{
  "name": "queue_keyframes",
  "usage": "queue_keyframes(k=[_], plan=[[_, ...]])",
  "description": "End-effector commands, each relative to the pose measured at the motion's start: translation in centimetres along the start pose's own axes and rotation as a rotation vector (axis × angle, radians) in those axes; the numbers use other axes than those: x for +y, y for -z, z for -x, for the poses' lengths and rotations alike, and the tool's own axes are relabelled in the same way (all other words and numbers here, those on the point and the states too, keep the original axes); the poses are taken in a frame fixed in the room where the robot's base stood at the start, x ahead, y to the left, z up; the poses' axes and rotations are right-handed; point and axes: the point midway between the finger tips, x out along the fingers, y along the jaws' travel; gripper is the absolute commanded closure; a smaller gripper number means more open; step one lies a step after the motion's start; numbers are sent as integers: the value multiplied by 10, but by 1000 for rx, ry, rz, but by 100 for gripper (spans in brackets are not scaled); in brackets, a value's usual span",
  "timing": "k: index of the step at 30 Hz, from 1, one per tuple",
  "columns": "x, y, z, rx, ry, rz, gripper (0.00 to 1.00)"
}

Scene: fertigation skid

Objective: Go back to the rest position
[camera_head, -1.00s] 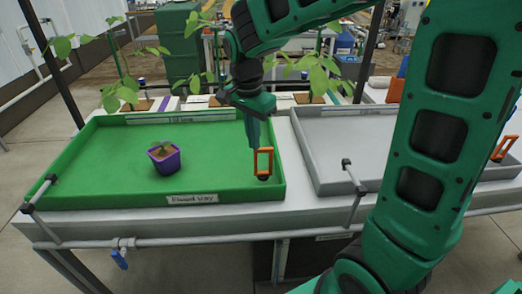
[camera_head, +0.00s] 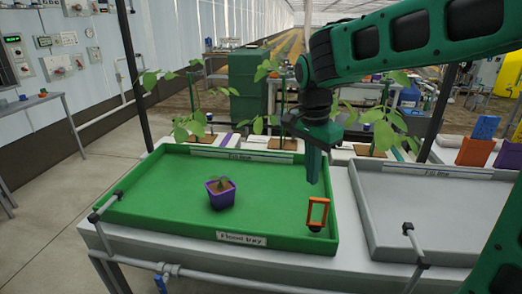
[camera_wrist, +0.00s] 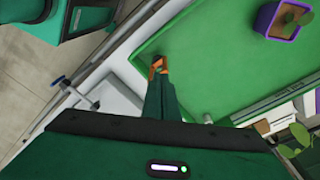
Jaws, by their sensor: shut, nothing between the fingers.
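My gripper (camera_head: 314,178) is shut and empty, pointing down above the right end of the green flood tray (camera_head: 160,212). It also shows in the wrist view (camera_wrist: 158,75), with its closed fingers over the tray's corner. An orange frame-shaped handle on a dark base (camera_head: 317,212) stands in that tray just below the fingertips; in the head view a small gap shows between them. In the wrist view the fingers partly hide the orange handle (camera_wrist: 159,63). A small plant in a purple pot (camera_head: 221,194) stands upright near the tray's middle, well left of my gripper.
A grey tray (camera_head: 380,225) lies to the right on the same bench. Tall leafy plants (camera_head: 190,120) and orange and blue holders (camera_head: 478,145) stand behind the trays. Clamps and a pipe (camera_head: 215,280) run along the front edge. A wall with control boxes (camera_head: 15,55) is at far left.

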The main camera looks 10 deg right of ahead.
Motion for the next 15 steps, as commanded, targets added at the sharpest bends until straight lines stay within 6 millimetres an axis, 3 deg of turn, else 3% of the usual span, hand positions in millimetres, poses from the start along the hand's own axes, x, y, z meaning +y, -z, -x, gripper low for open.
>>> queue_keyframes(k=[5, 10, 15], plan=[[41, 28, -5, 1, -10, 63, 100], [129, 64, -22, -20, -24, 219, 100], [215, 72, -44, -61, -15, 393, 100]])
